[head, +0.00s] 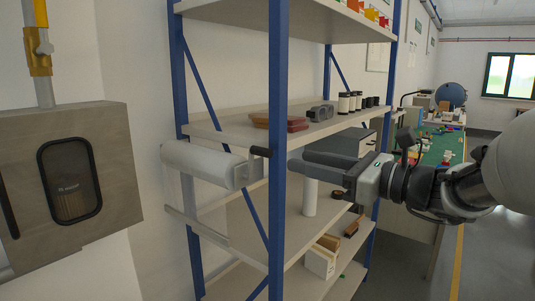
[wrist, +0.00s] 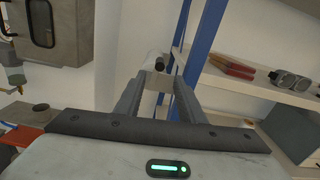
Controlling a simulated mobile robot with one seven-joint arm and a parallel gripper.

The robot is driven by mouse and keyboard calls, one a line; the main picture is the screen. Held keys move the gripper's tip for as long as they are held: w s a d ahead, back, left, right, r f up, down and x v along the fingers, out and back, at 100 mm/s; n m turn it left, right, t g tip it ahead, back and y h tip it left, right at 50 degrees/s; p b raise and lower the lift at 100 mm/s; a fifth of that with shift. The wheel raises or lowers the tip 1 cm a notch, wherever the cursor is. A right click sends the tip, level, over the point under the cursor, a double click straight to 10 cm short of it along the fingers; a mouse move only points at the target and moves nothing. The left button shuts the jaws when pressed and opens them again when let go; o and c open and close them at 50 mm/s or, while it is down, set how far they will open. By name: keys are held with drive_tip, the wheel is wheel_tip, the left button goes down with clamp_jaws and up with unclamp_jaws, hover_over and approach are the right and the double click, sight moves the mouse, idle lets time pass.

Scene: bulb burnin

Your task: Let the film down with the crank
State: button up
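A white film roll (head: 205,166) hangs level on the left side of the blue-posted shelf rack in the head view. A crank with a dark handle (head: 261,152) sits at its right end, beside the front post. In the wrist view the crank's dark knob (wrist: 159,64) shows end-on in front of the pale roll (wrist: 151,58), ahead of the fingertips. My gripper (head: 298,163) is right of the post and points left towards the crank. Its fingers are apart with nothing between them, and the fingertips (wrist: 158,88) appear short of the knob. No loose film edge is clear.
A blue rack post (head: 278,120) stands close to the crank and my fingers. A pale bar (head: 195,226) lies below the roll. A grey cabinet with a dark window (head: 70,180) is at left. The shelf holds reddish-brown blocks (head: 297,124) and dark jars.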

sight(271, 154)
drive_tip(key=x, duration=1.1)
clamp_jaws()
